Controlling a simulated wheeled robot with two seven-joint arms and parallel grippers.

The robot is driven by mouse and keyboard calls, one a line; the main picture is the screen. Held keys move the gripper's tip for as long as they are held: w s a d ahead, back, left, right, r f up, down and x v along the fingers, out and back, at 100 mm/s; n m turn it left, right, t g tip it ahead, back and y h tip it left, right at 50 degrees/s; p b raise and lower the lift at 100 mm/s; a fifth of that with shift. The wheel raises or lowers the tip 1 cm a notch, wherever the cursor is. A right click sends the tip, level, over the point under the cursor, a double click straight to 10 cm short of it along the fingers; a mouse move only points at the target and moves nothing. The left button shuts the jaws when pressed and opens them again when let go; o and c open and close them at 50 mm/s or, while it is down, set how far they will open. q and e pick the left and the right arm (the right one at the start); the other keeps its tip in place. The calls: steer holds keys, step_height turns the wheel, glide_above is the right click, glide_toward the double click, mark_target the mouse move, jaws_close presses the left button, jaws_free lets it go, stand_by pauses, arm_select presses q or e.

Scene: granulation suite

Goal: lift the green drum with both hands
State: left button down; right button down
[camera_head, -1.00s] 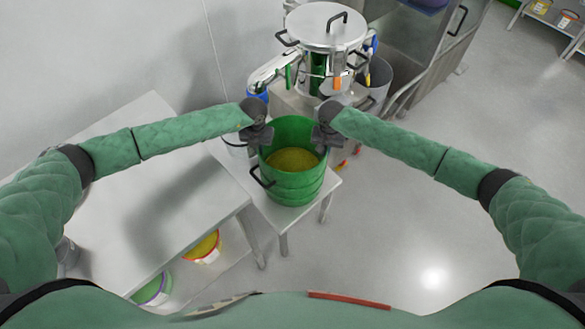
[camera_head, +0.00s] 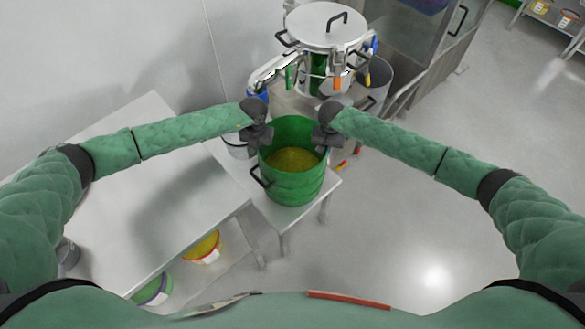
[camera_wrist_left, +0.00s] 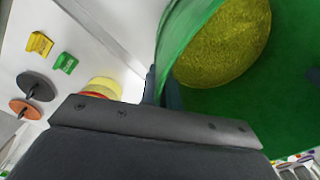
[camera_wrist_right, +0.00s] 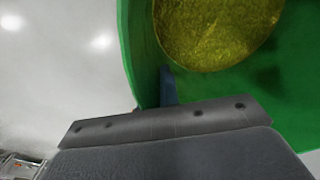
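The green drum (camera_head: 292,188) stands upright on a small white table, open at the top, with yellow granules (camera_head: 292,160) inside and a dark handle on its near left side. My left gripper (camera_head: 262,143) is at the left of its rim. In the left wrist view its fingers lie close on both sides of the drum wall (camera_wrist_left: 178,45), shut on it. My right gripper (camera_head: 323,143) is at the right of the rim. In the right wrist view one finger lies against the inside of the drum wall (camera_wrist_right: 133,50); the outer finger is mostly hidden.
The small table (camera_head: 328,186) adjoins a long white bench (camera_head: 150,190) on the left. A steel vessel (camera_head: 325,28) stands close behind the drum. A white bucket (camera_head: 238,150) is behind the left gripper. Tubs (camera_head: 203,248) sit below the bench. The floor on the right is clear.

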arm_select(q)
steer(key=shift+r, duration=0.25)
arm_select(e)
steer(key=shift+r, duration=0.25)
